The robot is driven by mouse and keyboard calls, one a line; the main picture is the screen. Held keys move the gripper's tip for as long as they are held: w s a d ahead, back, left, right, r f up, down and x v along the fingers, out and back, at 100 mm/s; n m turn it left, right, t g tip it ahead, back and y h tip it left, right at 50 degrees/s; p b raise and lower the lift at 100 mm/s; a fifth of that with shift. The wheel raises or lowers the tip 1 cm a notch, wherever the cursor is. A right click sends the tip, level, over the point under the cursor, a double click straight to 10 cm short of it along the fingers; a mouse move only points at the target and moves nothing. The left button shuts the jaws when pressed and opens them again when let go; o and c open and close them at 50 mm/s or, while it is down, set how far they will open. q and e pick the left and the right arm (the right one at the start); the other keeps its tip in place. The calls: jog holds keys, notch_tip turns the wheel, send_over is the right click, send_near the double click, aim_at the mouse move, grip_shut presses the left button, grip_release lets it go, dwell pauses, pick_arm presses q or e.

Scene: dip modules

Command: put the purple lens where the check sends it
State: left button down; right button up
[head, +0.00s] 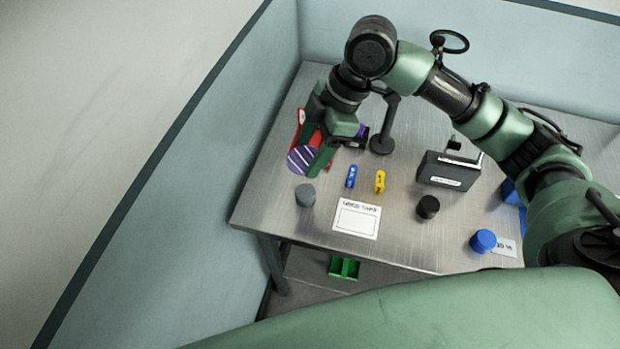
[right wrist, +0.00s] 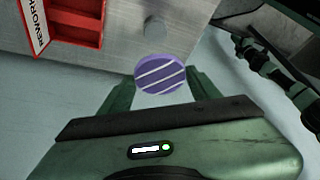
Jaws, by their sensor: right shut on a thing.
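The purple lens (head: 299,160) is a round disc with white diagonal stripes. My right gripper (head: 315,152) is shut on it, near the table's far left edge. In the right wrist view the lens (right wrist: 160,74) sits between the two fingertips (right wrist: 163,88), its striped face showing. A red tray (head: 301,117) is partly hidden behind the gripper. In the right wrist view this tray (right wrist: 76,20) is at the upper left and its label reads REWORK. My left gripper is not in view.
A grey cylinder (head: 305,195), a blue block (head: 351,176), a yellow block (head: 380,181), a white card (head: 357,219) and a black cylinder (head: 428,207) stand on the table. A dark box-shaped device (head: 447,172) and a blue cylinder (head: 483,241) are right. A green bin (head: 344,267) is below.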

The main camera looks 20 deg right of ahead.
aim_at(304, 191)
notch_tip(304, 191, down, 11)
jog(key=shift+f+p, duration=0.15)
jog(key=shift+p, duration=0.5)
jog(key=shift+f, duration=0.1)
jog(key=o, duration=1.3)
jog(key=b+v, duration=0.1)
jog(key=v, duration=1.1)
jog(key=shift+b, duration=0.35)
